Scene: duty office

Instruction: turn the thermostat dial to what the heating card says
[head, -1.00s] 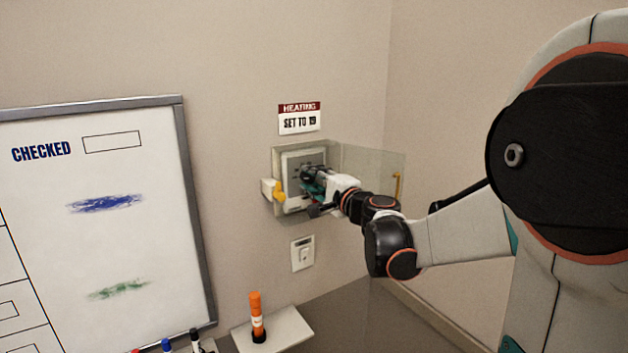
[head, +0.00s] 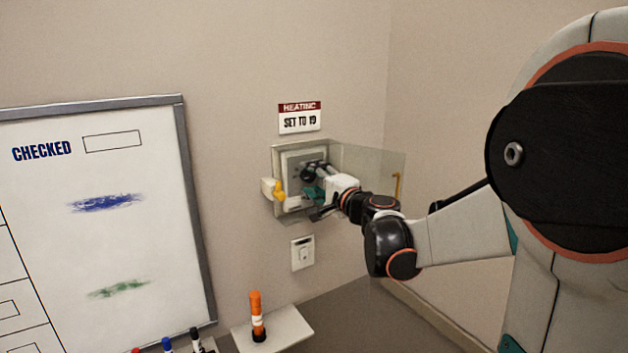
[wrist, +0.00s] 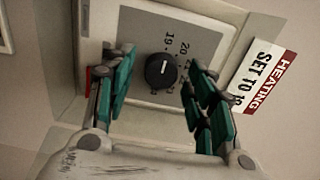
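The thermostat (head: 292,160) is a pale box on the wall with a grey number plate (wrist: 206,40). Its round black dial (wrist: 160,70) has a short white mark, upright in the wrist view. The 19 and 20 show near it; I cannot tell exactly which number the mark meets. The heating card (head: 299,118) above reads "SET TO 19"; it also shows in the wrist view (wrist: 262,75). My gripper (wrist: 160,88) is open in front of the thermostat. Its teal fingers stand either side of the dial, with gaps between; nothing is held.
A clear cover (head: 370,165) with a yellow handle (head: 397,187) stands swung open to the right of the thermostat. A yellow tab (head: 279,191) is at its left. A wall switch (head: 302,253) is below.

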